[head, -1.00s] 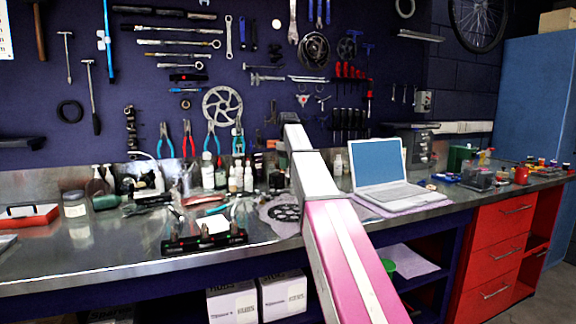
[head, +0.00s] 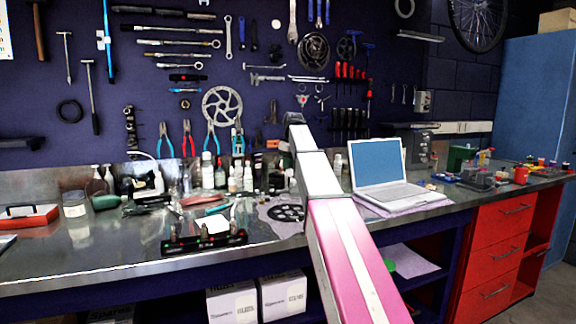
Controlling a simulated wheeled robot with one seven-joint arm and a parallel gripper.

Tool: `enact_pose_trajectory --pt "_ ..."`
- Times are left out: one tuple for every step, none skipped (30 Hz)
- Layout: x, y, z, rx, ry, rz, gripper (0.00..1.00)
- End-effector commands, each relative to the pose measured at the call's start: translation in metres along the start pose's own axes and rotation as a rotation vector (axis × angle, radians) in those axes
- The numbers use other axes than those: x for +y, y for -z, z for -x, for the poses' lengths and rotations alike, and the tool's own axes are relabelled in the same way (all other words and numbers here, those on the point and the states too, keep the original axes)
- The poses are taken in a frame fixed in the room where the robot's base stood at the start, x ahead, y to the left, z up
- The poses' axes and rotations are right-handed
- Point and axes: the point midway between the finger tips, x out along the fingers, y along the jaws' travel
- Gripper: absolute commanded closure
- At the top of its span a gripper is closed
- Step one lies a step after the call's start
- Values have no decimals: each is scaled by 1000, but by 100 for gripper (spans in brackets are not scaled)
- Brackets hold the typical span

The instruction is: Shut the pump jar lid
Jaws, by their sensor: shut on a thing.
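No pump jar with a lid can be picked out for sure. More bottles (head: 236,180) stand at the back, left of my arm. My pink and white arm reaches up across the bench. My gripper does not show; the arm's far end is hidden behind its nearer links, so what it holds is hidden too.
A black tool holder (head: 204,242) lies near the bench's front edge. A chainring (head: 287,213) lies left of my arm, and an open laptop (head: 380,178) stands to its right. A red tray (head: 28,215) is at far left. Bare steel shows at the front left.

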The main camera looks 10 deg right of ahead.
Motion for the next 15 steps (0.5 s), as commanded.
enact_pose_trajectory --pt "-2 -6 0 34 -1 -2 100" --pt "-1 -8 0 57 -1 -2 100" --pt "-2 -10 1 90 0 -3 100" --pt "-2 -12 1 116 -1 -3 100" --pt "-2 -13 1 143 0 -2 100" --pt "-2 -16 2 180 0 -2 100" --pt "-2 -18 2 209 -1 -2 100" --pt "-2 -20 2 237 -1 -3 100" --pt "-2 -22 2 275 -1 -3 100" --pt "-2 -23 2 304 -1 -3 100" --pt "-2 -25 2 332 -1 -3 100" --pt "-2 -28 2 370 -1 -4 100" --pt "-2 -29 2 399 -1 -4 100" --pt "-2 -31 2 427 -1 -3 100" --pt "-2 -33 1 465 -1 -3 100"
